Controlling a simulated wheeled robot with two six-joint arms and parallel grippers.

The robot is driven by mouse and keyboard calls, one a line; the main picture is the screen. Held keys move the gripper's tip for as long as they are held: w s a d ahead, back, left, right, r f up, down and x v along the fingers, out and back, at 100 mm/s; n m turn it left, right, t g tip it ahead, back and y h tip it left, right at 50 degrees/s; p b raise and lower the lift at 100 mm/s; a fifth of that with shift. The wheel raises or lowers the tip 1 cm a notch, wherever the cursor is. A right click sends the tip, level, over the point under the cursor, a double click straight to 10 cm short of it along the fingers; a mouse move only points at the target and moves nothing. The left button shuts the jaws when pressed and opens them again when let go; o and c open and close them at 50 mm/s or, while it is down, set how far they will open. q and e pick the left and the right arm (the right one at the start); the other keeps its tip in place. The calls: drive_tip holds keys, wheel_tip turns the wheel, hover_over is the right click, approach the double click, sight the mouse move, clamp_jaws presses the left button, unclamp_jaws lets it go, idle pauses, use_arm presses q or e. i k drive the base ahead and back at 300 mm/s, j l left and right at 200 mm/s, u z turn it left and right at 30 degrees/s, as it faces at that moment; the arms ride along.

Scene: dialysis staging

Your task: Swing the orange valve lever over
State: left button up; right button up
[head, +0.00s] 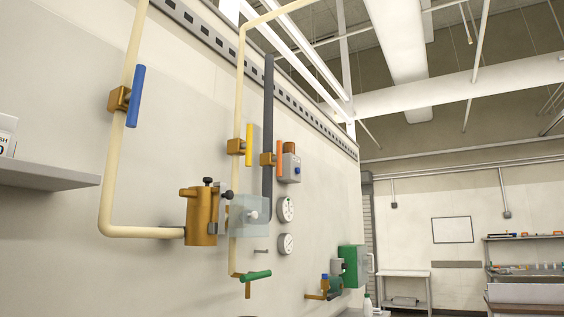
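The orange valve lever (279,153) is on the wall right of centre, standing roughly upright along the dark grey pipe (268,90). Its brass valve body (266,159) sits just to its left on that pipe. Neither of my grippers shows in the head view.
A yellow lever (249,138) is close to its left, a blue lever (135,96) farther left, and a green lever (256,275) below. A clear panel (246,214) and two gauges (285,209) lie below. A grey shelf (45,175) juts out at left.

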sight(277, 159)
drive_tip(key=i+l+z, duration=0.2)
drive_tip(key=i, duration=0.3)
drive_tip(key=i+l+z, duration=0.2)
drive_tip(key=i, duration=0.3)
drive_tip(key=i+l+z, duration=0.15)
drive_tip(key=i, duration=0.35)
